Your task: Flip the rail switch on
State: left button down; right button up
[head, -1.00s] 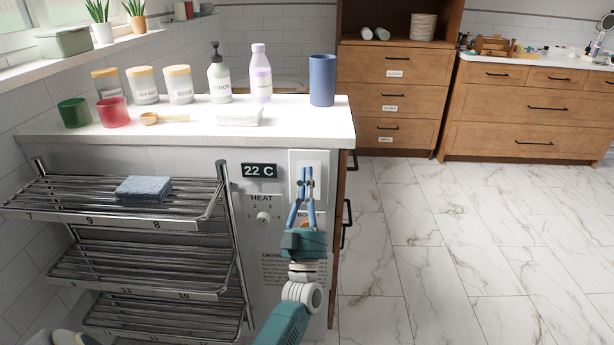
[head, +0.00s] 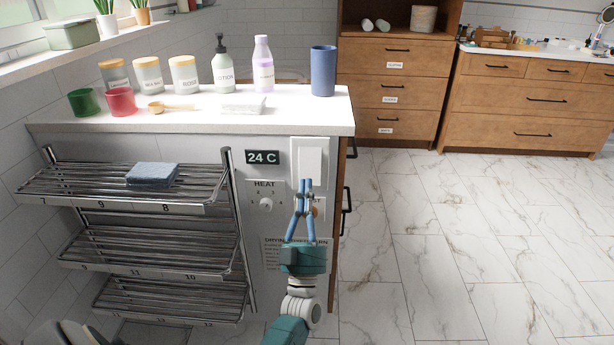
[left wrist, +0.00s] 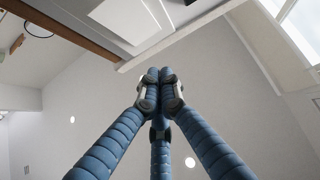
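The white rail switch (head: 308,160) is a broad rocker on a pale plate, on the end panel under the counter, right of the display. In the left wrist view the switch plate (left wrist: 128,16) shows at the top. The display (head: 263,157) reads 24 C. My left gripper (head: 304,184) is shut and empty, its blue fingertips together just below the rocker in the picture; I cannot tell whether they touch the plate. In the left wrist view the fingertips (left wrist: 160,78) also meet. An orange-brown button (head: 316,210) is partly hidden behind the fingers.
The HEAT dial (head: 266,205) is left of the gripper. A metal rail rack (head: 150,245) with a blue folded cloth (head: 151,174) juts out further left. Bottles and jars stand on the counter (head: 190,122). The marble floor (head: 420,240) at right is clear.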

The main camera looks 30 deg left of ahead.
pick_arm(q)
jog(key=shift+s+d+r+v, duration=0.1)
jog(key=shift+v, duration=0.8)
jog(key=shift+s+d+r+v, duration=0.1)
jog(key=shift+r+v, duration=0.05)
jog(key=shift+v, duration=0.75)
jog(key=shift+s+r+v, duration=0.1)
jog(key=shift+v, duration=0.8)
